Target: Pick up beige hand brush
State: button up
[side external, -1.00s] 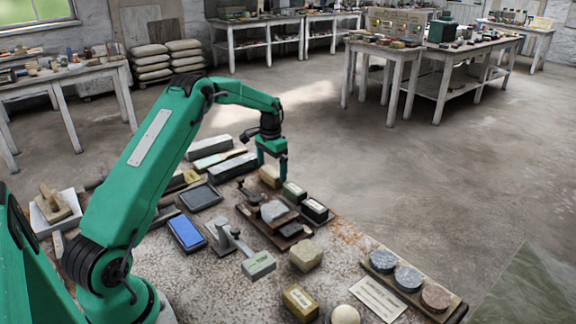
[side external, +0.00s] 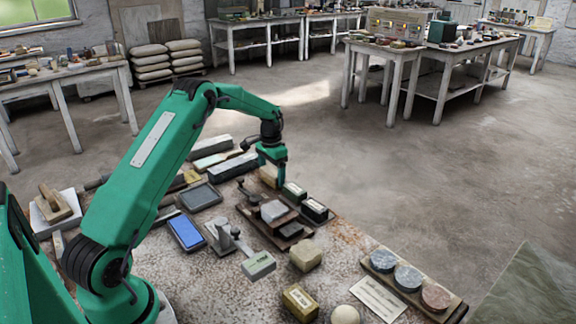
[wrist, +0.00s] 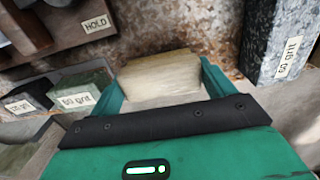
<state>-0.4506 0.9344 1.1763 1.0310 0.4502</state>
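The beige hand brush is a pale beige block that shows in the side view (side external: 268,177), partly hidden by my gripper (side external: 277,180). In the wrist view the beige block (wrist: 158,78) lies between the two green fingers of my gripper (wrist: 162,72), with one finger on each side. The fingers are apart. I see no clear grip on the block, and the finger tips are partly hidden by it.
A small green block (side external: 293,192) and a black box (side external: 316,211) stand close on the near right. Long grey stone bars (side external: 226,164) lie to the left. A dark wooden tray (side external: 262,228) holds stones in front. The table's far edge is close behind.

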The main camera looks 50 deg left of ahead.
aim_at(272, 171)
jog(key=shift+r, duration=0.1)
jog(key=shift+r, duration=0.5)
notch_tip(272, 171, up, 3)
jog(key=shift+r, duration=0.15)
jog(key=s+d+r, duration=0.1)
jog(key=d+r, duration=0.5)
jog(key=d, duration=0.5)
jog(key=shift+d+r, duration=0.25)
jog(key=shift+d, duration=0.05)
jog(key=o, duration=0.4)
jog(key=c, duration=0.3)
